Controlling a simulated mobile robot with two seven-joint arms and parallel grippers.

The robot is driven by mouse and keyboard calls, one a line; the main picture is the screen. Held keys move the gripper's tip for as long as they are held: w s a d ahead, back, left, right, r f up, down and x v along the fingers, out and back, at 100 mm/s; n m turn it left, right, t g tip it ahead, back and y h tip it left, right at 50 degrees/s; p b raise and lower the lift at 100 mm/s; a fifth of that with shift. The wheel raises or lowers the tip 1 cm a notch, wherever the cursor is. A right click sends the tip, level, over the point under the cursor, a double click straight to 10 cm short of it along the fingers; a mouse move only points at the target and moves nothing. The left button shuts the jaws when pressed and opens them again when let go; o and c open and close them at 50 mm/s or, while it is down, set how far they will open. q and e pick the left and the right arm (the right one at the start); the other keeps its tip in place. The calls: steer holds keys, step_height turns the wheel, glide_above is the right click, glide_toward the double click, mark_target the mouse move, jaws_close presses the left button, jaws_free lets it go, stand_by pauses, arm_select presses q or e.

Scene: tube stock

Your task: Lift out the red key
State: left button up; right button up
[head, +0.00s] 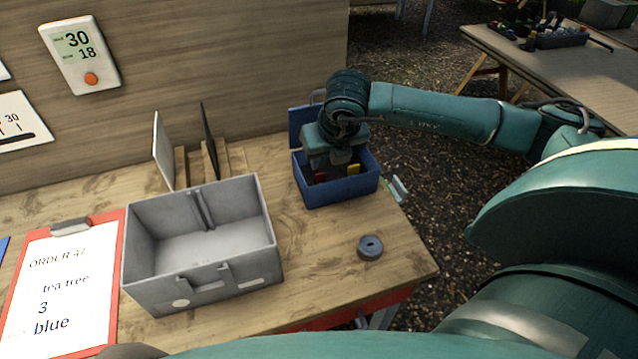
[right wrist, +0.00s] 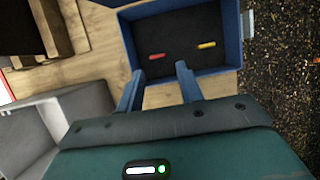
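The red key (right wrist: 158,56) lies on the dark floor of the blue box (right wrist: 133,50), on the left side in the right wrist view. It also shows in the head view (head: 320,177), just under my gripper. A yellow key (right wrist: 206,45) lies to its right in the same box. My right gripper (right wrist: 155,84) is open and empty. Its fingers are apart and point toward the box, over its near wall in the wrist view, short of the red key. My left gripper is not in view.
A grey bin (head: 205,285) stands left of the blue box. A dark round ring (head: 370,247) lies in front of the box. A clipboard (head: 112,300) lies at the left. Upright panels (head: 164,150) stand behind the bin. The table ends just right of the box.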

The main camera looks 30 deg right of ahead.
mark_target(321, 174)
steer(key=shift+x, duration=0.9)
steer(key=x, duration=0.1)
steer(key=b+x, duration=0.1)
steer(key=x, duration=0.1)
steer(key=b+x, duration=0.1)
steer(key=shift+a+f, duration=0.25)
steer(key=shift+w+f, duration=0.2)
steer(key=shift+f, duration=0.2)
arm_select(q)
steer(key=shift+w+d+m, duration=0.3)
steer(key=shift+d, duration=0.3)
arm_select(e)
steer(key=shift+c, duration=0.4)
steer(key=c, duration=0.7)
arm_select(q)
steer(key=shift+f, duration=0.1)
arm_select(e)
steer(key=shift+o, duration=0.2)
steer(key=shift+r, duration=0.1)
